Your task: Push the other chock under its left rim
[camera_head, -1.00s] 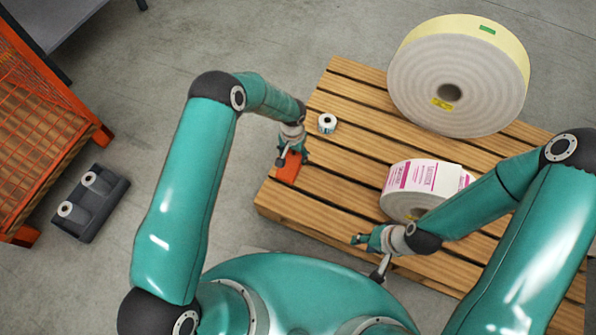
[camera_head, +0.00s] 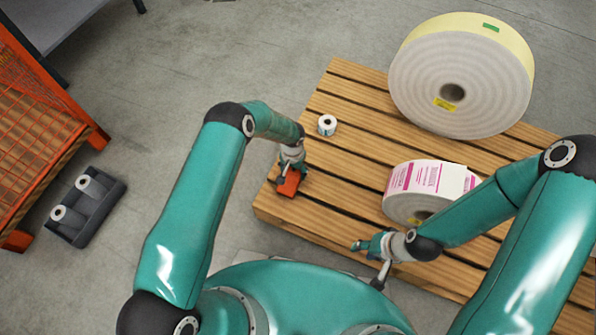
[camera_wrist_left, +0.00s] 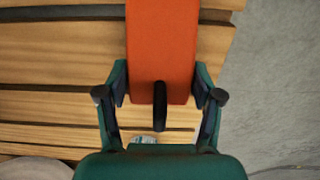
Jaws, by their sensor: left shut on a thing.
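An orange chock (camera_head: 289,184) is in my left gripper (camera_head: 290,170), near the left end of the wooden pallet (camera_head: 345,85). In the left wrist view the chock (camera_wrist_left: 160,45) lies between the two fingers of the left gripper (camera_wrist_left: 160,88), which is shut on it. I cannot tell whether the chock touches the boards. A label roll with pink print (camera_head: 428,180) lies on the pallet, well to the right of the chock. My right gripper (camera_head: 363,245) is by the pallet's near edge, left of and below that roll; its jaw opening is unclear. I see no second chock.
A large pale roll with a yellow outer face (camera_head: 460,75) is at the back of the pallet. An orange mesh crate (camera_head: 40,130) and a grey holder with two rolls (camera_head: 90,210) are on the floor at left. Boards between are clear.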

